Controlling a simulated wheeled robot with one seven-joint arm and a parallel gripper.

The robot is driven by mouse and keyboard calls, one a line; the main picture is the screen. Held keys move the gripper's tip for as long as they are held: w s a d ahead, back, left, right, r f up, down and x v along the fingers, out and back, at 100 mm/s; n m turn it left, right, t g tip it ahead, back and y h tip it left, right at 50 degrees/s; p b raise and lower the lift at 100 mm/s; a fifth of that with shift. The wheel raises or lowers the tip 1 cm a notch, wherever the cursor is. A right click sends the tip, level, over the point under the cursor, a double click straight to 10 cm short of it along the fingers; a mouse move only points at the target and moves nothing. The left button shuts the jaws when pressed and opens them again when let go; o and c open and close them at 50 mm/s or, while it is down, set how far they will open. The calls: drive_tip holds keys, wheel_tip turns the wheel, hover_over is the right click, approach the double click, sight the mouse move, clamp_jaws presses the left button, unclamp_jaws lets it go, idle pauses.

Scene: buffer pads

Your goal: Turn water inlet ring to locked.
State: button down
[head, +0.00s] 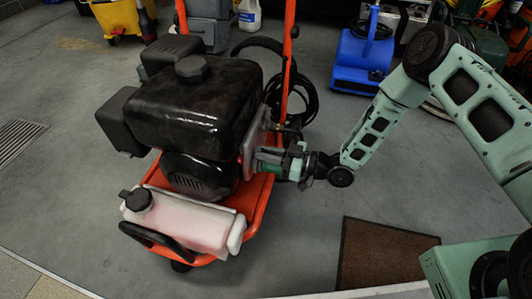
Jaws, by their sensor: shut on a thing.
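The pressure washer (205,115) has a black engine and tank on an orange frame. My green and grey gripper (257,162) reaches in from the right and meets the machine's right side, just below the grey pump plate (257,128). The gripper is shut on a small part there, at the place of the water inlet ring. The fingers cover that part, so its shape and turned angle cannot be told.
A pinkish tank with a black cap (195,225) sits at the front of the orange frame. A black hose (306,95) is coiled behind the machine. A blue blower (360,60) stands behind my arm. A brown mat (385,253) lies on the grey floor.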

drive_tip(key=shift+w+d+f+m+p, duration=0.15)
drive_tip(key=shift+w+m, duration=0.15)
drive_tip(key=shift+m, duration=0.55)
drive_tip(key=shift+w+d+f+m+p, duration=0.15)
drive_tip(key=shift+w+m, duration=0.2)
drive_tip(key=shift+m, duration=0.55)
drive_tip(key=shift+w+d+f+m+p, duration=0.15)
drive_tip(key=shift+w+m, duration=0.15)
drive_tip(key=shift+m, duration=0.55)
drive_tip(key=c, duration=1.4)
unclamp_jaws()
drive_tip(key=shift+o, duration=0.2)
drive_tip(key=shift+r, duration=0.1)
drive_tip(key=p+v, duration=0.6)
drive_tip(key=v, duration=1.1)
drive_tip(key=shift+d, duration=0.15)
